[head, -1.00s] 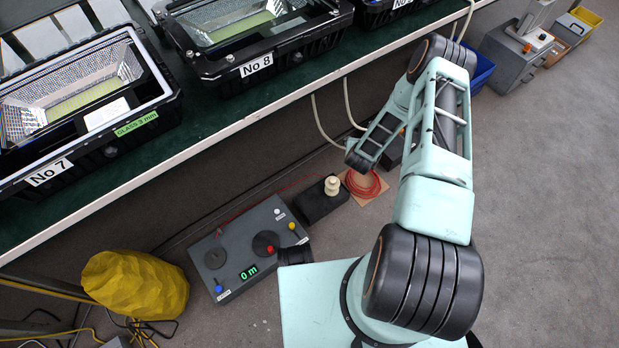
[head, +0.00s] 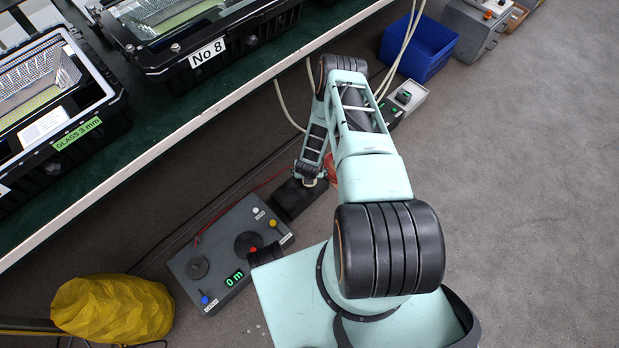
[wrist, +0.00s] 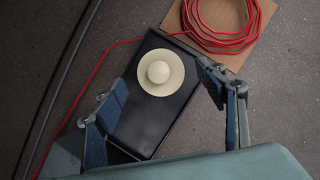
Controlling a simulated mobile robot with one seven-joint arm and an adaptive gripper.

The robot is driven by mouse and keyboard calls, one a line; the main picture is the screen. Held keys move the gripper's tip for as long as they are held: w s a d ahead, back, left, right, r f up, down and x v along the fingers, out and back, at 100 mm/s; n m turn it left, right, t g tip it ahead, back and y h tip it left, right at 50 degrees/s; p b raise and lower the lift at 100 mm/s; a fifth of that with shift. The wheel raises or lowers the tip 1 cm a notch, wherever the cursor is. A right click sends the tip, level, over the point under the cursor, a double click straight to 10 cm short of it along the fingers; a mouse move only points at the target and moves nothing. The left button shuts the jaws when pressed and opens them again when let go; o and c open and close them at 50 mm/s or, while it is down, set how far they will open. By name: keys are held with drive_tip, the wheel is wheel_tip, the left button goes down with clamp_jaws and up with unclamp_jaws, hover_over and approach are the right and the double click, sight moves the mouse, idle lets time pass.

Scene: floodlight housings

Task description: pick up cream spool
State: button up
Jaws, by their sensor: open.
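The cream spool (wrist: 160,85) stands upright on a black block (wrist: 160,120) in the wrist view. It shows a round flange with a rounded knob on top. My gripper (wrist: 165,83) is open, with one blue-padded finger to the left of the spool and the other to its right. Neither finger appears to touch it; the height of the fingers relative to the spool cannot be told. In the head view my arm hides most of the spool, and the black block (head: 290,200) shows beneath the gripper.
A coil of red wire (wrist: 222,40) lies on a brown board (wrist: 262,50) beside the block. A grey control box (head: 215,262) with knobs, a yellow sack (head: 112,308) and a blue bin (head: 418,48) stand on the floor. The bench edge (head: 200,125) runs overhead at left.

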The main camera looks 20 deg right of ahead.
drive_tip(key=b+x, duration=0.1)
drive_tip(key=x, duration=0.2)
drive_tip(key=shift+w+f, duration=0.1)
drive_tip(key=shift+f, duration=0.15)
drive_tip(key=shift+c, duration=0.2)
drive_tip(key=c, duration=1.2)
